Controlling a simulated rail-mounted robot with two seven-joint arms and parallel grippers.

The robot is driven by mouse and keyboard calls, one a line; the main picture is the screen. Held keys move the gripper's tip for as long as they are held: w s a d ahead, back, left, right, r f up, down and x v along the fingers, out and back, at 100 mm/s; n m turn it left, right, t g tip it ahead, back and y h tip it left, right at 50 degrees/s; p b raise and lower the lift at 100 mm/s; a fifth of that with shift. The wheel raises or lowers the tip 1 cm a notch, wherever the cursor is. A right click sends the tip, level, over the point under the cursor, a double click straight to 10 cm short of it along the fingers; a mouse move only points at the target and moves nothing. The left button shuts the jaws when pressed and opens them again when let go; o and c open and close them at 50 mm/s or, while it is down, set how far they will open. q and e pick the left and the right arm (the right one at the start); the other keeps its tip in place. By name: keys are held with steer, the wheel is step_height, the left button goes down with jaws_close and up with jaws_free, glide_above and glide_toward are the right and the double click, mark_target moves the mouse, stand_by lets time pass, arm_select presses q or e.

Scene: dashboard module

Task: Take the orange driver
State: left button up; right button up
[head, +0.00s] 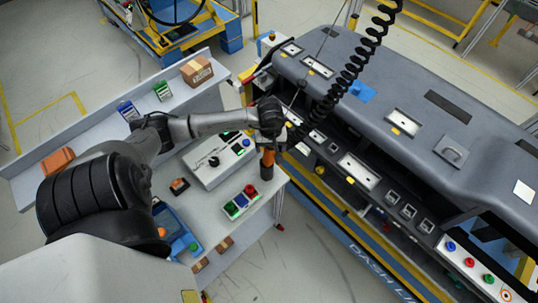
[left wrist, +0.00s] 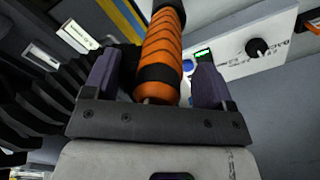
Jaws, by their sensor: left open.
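The orange driver (head: 267,160) has an orange body with black bands and hangs upright beside the dark coiled cable, above the right edge of the grey workbench. In the left wrist view the driver (left wrist: 162,50) stands between the two fingers of my left gripper (left wrist: 157,85). Gaps show on both sides of it, so the fingers are not closed on it. In the head view my left gripper (head: 268,118) is at the driver's upper part and hides its top. My right gripper is not in view.
A grey dashboard module (head: 400,115) stands close on the right. The workbench (head: 215,205) carries a white control box (head: 217,160), a small button box (head: 241,201) and a blue bin (head: 176,228). The coiled cable (head: 350,72) runs up from beside the gripper.

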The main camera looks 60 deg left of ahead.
arm_select(q)
steer(key=c, duration=1.4)
